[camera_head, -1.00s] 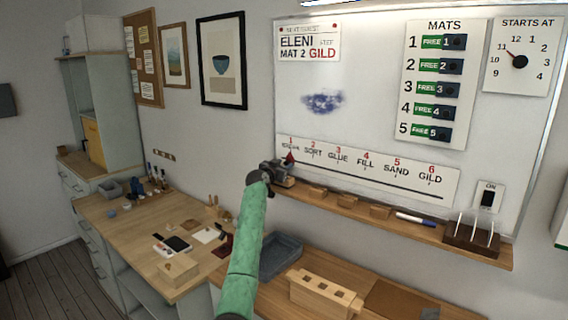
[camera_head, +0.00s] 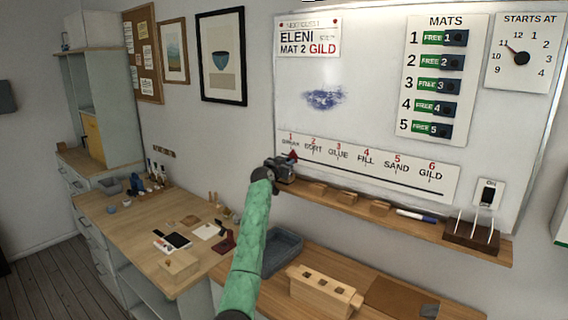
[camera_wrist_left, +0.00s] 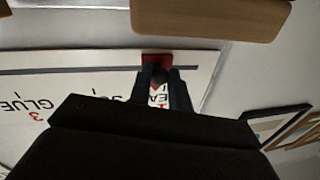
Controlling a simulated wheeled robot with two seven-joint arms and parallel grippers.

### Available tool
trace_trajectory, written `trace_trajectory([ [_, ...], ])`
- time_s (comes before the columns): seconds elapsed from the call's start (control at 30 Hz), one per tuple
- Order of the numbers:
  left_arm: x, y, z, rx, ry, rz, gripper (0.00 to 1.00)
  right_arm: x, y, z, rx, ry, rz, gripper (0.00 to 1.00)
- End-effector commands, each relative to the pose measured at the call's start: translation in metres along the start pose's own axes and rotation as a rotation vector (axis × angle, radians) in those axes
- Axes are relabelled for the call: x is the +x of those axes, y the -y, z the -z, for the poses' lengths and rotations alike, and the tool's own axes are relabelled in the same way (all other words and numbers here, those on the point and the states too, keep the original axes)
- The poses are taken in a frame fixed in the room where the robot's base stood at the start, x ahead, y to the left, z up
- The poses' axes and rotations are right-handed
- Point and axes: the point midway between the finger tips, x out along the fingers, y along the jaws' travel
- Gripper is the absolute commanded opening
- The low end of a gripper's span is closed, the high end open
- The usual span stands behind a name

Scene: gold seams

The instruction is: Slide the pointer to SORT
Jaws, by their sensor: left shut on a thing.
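The red pointer (camera_head: 293,155) sits on the dark slide line of the white stage strip (camera_head: 380,176), just below the first label and left of the SORT label (camera_head: 314,147). My left gripper (camera_head: 286,166) is shut on the pointer at the strip's left end. In the left wrist view, which shows the lettering upside down, the red pointer (camera_wrist_left: 157,58) is at the tips of the two dark fingers (camera_wrist_left: 161,84). Part of the first label shows between the fingers; the second label is partly hidden. My right gripper is not in view.
A wooden ledge (camera_head: 455,229) runs just under the strip, with small wooden blocks (camera_head: 348,201), a blue marker (camera_head: 416,215) and a holder (camera_head: 470,237) on it. A desk (camera_head: 150,225) stands at left.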

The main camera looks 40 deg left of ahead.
Motion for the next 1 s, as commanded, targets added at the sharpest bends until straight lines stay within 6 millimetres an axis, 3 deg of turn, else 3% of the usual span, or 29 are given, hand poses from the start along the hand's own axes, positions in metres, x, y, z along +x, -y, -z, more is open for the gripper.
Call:
trace_trajectory([
  [0.1,-0.006,-0.034,0.002,0.002,0.001,-0.005,0.00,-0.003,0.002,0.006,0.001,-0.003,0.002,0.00],
  [0.3,-0.013,-0.077,0.010,0.001,0.001,-0.003,0.00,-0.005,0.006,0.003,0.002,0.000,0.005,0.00],
  [0.47,-0.016,-0.091,0.013,0.000,0.000,-0.002,0.00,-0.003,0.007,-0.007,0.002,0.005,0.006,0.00],
  [0.73,-0.016,-0.091,0.013,-0.001,0.000,-0.002,0.00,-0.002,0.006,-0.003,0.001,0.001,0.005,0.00],
  [0.77,-0.016,-0.091,0.013,-0.001,0.000,-0.002,0.23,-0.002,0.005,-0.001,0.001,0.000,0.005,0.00],
  [0.83,-0.016,-0.091,0.013,-0.001,0.000,-0.001,0.37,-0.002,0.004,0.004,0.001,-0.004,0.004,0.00],
  [0.87,-0.016,-0.091,0.013,-0.001,0.000,-0.001,0.41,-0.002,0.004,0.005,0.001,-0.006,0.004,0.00],
  [1.0,-0.016,-0.090,0.013,-0.001,0.000,-0.001,0.41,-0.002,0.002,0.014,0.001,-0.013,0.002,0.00],
])
